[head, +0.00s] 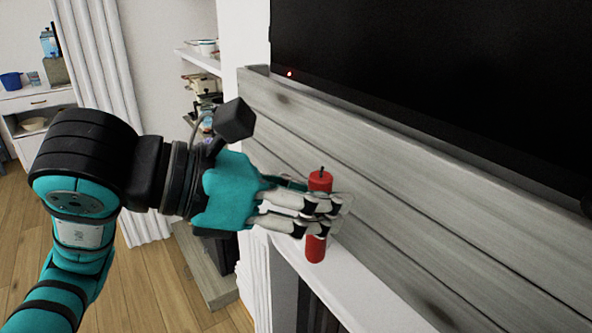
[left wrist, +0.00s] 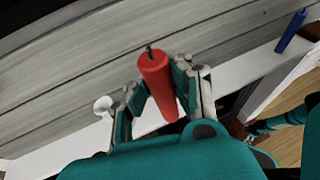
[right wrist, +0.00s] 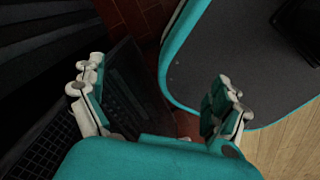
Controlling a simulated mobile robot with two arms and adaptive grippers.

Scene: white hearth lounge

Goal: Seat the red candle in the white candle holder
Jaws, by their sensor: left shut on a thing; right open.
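The red candle (head: 316,247) is upright, with its dark wick on top, in front of the grey plank wall. My left gripper (head: 328,205) is shut around its middle, holding it over the white mantel ledge. In the left wrist view the red candle (left wrist: 157,85) stands between the fingers. The white candle holder (left wrist: 104,105) shows there on the ledge, left of the candle and apart from it. I cannot make out the holder in the head view. My right gripper (right wrist: 156,90) is open and empty in the right wrist view.
A blue candle-like stick (left wrist: 291,31) stands on the mantel ledge (left wrist: 245,68) in the left wrist view. A large black screen (head: 440,80) hangs above the plank wall (head: 430,190). Shelves with small items (head: 205,95) are at the back left.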

